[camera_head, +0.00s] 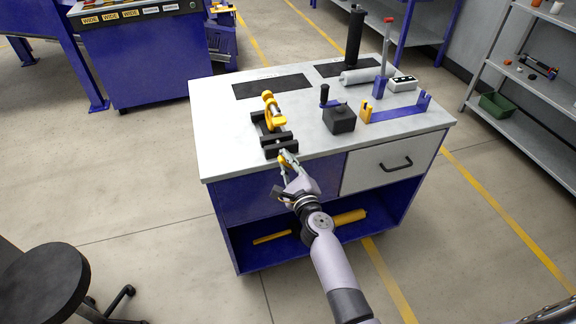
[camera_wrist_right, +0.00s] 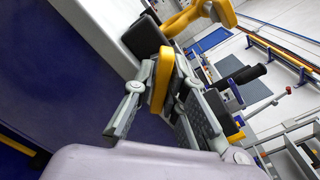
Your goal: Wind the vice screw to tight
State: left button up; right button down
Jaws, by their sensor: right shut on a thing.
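The black vice (camera_head: 278,141) is fixed at the front edge of the grey-topped workbench. A yellow curved part (camera_head: 270,108) stands in the vice, and it also shows at the top of the wrist view (camera_wrist_right: 224,12). My right gripper (camera_head: 286,160) is at the vice's front end, just off the bench edge. In the wrist view its fingers are closed around a yellow flat handle (camera_wrist_right: 161,80) in front of the vice's black body (camera_wrist_right: 144,38). The screw itself is hidden. My left gripper is not in view.
A drawer handle (camera_head: 395,163) is right of my arm. A stool (camera_head: 42,285) stands lower left.

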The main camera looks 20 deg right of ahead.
jog(key=m, duration=0.4)
jog(key=shift+m+p, duration=0.3)
jog(key=shift+m, duration=0.1)
jog(key=shift+r, duration=0.1)
jog(key=shift+m, duration=0.7)
jog(key=c, duration=2)
grip_release()
jog(key=shift+a, duration=0.1)
jog(key=o, duration=0.5)
jog(key=shift+w+r, duration=0.1)
jog(key=shift+c, duration=0.2)
jog(key=s, duration=0.8)
jog(key=shift+s+d+f, duration=0.2)
jog(key=shift+d+f, duration=0.1)
jog(key=shift+d, duration=0.15)
